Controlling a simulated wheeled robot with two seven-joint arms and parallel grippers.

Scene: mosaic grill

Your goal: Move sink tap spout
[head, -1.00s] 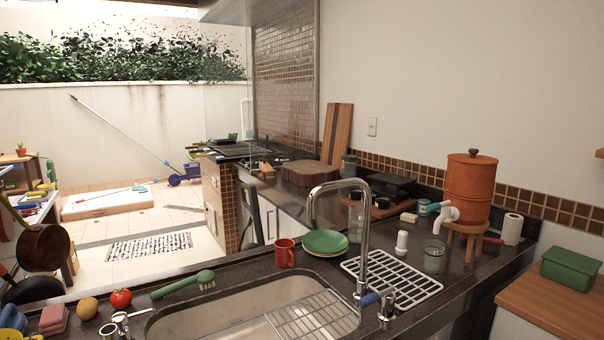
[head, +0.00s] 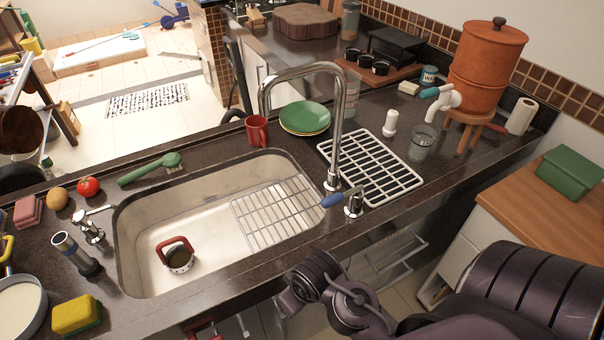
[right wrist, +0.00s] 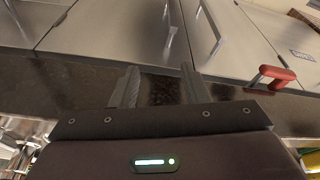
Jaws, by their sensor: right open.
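The sink tap is a tall chrome gooseneck. Its spout (head: 308,71) arches from the counter behind the front edge and its open end hangs to the left, over the sink (head: 140,225). A blue-tipped lever (head: 331,200) sits at the tap's base. My right arm comes in at the lower right of the head view, with its wrist in front of and below the counter edge, apart from the tap. In the right wrist view my right gripper (right wrist: 160,68) is open and empty, with cabinet doors (right wrist: 110,25) beyond it. My left gripper is not in view.
A wire rack (head: 278,212) covers the sink's right part; a red-handled round thing (head: 177,254) lies inside. A red mug (head: 257,130) and green plates (head: 305,118) stand behind the tap. A white drying rack (head: 372,165) lies to its right. A clay water filter (head: 487,70) is farther right.

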